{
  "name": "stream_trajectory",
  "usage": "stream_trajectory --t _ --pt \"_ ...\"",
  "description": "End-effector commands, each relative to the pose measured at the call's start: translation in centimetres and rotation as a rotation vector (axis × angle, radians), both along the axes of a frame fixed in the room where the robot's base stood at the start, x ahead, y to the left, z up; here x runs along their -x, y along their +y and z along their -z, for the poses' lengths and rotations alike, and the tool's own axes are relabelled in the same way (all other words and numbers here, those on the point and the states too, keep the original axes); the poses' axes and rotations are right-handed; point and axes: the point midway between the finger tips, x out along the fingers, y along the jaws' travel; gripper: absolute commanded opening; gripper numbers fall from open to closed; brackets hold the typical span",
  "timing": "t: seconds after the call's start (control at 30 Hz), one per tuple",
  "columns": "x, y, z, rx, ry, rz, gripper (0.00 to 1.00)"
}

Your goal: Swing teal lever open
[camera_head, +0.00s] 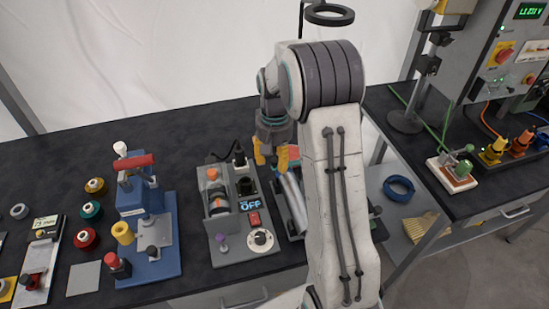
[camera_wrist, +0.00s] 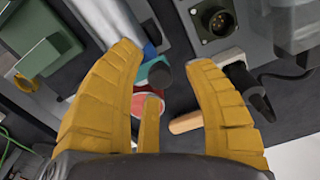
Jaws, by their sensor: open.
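My gripper (camera_wrist: 161,70) is open, with its yellow fingers spread apart and nothing held between them. A teal part with a dark round knob, likely the teal lever (camera_wrist: 149,69), shows between the fingertips in the wrist view. I cannot tell whether the fingers touch it. A silver cylinder (camera_wrist: 136,22) runs up from it, and a red round part (camera_wrist: 147,103) lies just below, partly behind a finger. In the head view my gripper (camera_head: 270,155) hangs over the silver cylinder device (camera_head: 292,195); the teal lever is hidden there.
A grey panel with an OFF display (camera_head: 250,204) stands left of the gripper, close by. A wooden handle (camera_wrist: 186,122) and a black round socket (camera_wrist: 216,20) are near the right finger. A blue press (camera_head: 148,225) stands farther left; a blue ring (camera_head: 398,188) lies right.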

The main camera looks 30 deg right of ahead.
Motion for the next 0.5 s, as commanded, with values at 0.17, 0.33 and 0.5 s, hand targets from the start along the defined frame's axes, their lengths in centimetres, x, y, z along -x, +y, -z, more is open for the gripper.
stream_trajectory --t 0.17,0.33,0.5 --pt "0.01 0.0 0.0 0.0 0.0 0.0 0.45" --pt "0.0 0.0 -0.01 0.0 0.0 0.0 0.29" --pt "0.0 0.0 -0.02 0.0 0.0 0.0 0.14"
